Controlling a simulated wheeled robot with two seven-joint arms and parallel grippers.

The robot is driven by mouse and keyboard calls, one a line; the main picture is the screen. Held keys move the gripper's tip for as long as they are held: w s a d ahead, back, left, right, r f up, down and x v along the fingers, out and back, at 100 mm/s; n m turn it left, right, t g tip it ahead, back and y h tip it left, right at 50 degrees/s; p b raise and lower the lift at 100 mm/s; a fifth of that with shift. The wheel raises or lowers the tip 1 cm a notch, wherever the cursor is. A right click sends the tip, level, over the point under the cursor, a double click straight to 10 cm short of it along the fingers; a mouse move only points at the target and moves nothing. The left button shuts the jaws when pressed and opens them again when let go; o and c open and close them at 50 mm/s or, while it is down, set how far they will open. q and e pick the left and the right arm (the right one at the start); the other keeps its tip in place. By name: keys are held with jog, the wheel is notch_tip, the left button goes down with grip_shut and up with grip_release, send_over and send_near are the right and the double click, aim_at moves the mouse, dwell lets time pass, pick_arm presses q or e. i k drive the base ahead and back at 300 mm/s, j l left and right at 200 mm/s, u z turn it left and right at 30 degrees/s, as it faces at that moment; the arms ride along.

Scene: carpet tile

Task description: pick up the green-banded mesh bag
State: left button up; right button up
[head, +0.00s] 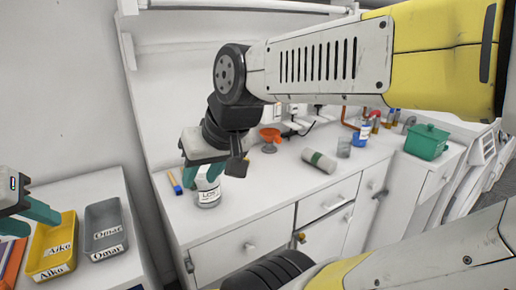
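A pale roll-shaped thing with a green band (320,161) lies on its side on the white counter, right of centre; it looks like the green-banded mesh bag, though no mesh weave shows at this size. My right gripper (203,176) is to its left, pointing down over the counter's left part. Its teal fingers are apart, with nothing seen held, and they overlap the top of a jar labelled LCS (208,195) in the picture. My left gripper (28,217) is at the far left edge, partly cut off, with teal fingers apart and empty near the trays.
A yellow tray (52,262) and a grey tray (104,226) lie at the left. On the counter (255,205) stand an orange funnel (270,135), a clear cup (344,147), a blue container (360,139) and, further right, a green pot (427,142). A blue brush (174,183) lies left.

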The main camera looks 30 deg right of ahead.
aim_at(324, 163)
jog(key=i+z, duration=0.1)
jog(key=z, duration=0.3)
jog(key=i+z, duration=0.1)
jog(key=z, duration=0.3)
